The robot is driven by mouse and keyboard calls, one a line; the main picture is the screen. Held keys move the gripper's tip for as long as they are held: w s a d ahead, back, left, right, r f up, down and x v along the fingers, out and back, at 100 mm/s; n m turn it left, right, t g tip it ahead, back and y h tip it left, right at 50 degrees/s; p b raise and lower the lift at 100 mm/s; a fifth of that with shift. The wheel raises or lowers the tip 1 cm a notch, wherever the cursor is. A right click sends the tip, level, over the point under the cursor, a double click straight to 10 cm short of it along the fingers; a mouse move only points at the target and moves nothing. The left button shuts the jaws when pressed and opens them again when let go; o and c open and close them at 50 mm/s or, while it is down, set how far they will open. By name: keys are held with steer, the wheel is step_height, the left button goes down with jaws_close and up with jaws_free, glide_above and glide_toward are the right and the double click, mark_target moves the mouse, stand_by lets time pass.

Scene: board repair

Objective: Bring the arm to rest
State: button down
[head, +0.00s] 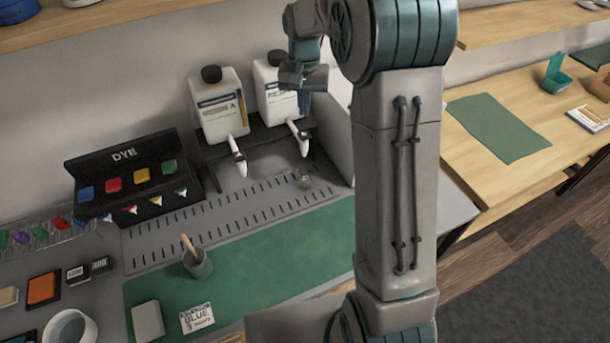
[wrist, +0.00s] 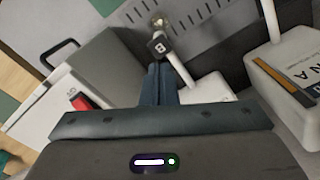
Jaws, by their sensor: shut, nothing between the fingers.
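My gripper (head: 304,99) is raised at the top middle of the head view, in front of the right white bottle (head: 269,85). Its fingers are together and hold nothing. In the wrist view my gripper (wrist: 158,84) points down beside a white nozzle with a dark tag marked B (wrist: 158,46). I cannot tell whether the fingers touch the bottle. My arm stands upright through the middle of the head view and hides part of the bench behind it.
The left white bottle (head: 215,108), marked A, stands beside the right one. A black DYE rack (head: 128,160) is at left. A grey cup (head: 198,263) with a stick, a BLUE card (head: 197,318) and a green mat (head: 270,262) are in front. A wooden table (head: 470,150) is at right.

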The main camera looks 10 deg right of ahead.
stand_by(0.5)
steer(key=s+r+n+t, duration=0.1)
steer(key=s+r, duration=0.3)
steer(key=s, duration=0.3)
steer(key=s+r+n+t, duration=0.1)
steer(key=s+r, duration=0.3)
steer(key=s, duration=0.3)
steer(key=s+f+n+t, duration=0.1)
steer(key=s+f, duration=0.1)
steer(key=s, duration=1.2)
steer(key=shift+d+n+t, duration=0.15)
steer(key=shift+n+t, duration=0.15)
